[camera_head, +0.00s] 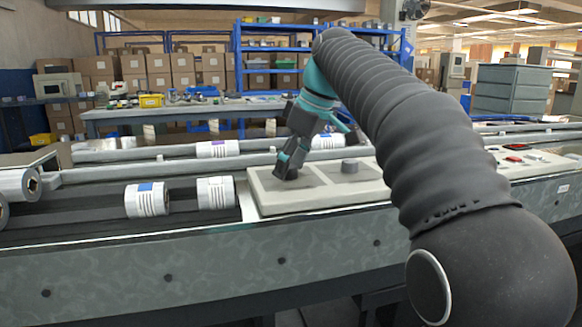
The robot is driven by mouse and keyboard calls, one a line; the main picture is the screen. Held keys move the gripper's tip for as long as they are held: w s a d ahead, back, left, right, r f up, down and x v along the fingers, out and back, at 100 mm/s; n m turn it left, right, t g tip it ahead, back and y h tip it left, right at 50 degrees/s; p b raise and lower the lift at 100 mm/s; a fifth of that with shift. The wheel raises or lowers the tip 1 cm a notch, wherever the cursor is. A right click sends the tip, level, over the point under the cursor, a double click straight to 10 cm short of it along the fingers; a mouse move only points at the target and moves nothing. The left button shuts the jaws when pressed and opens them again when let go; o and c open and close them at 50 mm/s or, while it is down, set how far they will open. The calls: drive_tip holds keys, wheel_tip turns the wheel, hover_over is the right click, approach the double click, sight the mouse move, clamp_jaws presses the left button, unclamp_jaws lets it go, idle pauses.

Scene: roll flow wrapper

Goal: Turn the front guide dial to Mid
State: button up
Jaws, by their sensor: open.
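A pale panel (318,205) with two darker square plates is set into the machine's top, right of the white rolls. A short grey round dial (349,166) stands on the right plate, clear of my gripper. My gripper (287,176) is open and points down at the left plate, with its fingertips low over the middle of it. Any dial there is hidden by the fingers, and I cannot tell whether they touch it. The dial labels and settings are too small to read, so which one is the front guide dial does not show.
White rolls (216,193) lie on the bed left of the panel, with more rolls (218,149) on the rail behind. A control area with red and dark parts (515,158) is at the right. A workbench (190,112) and a blue shelf stand farther back.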

drive_tip(key=shift+c, duration=0.2)
drive_tip(key=c, duration=1.1)
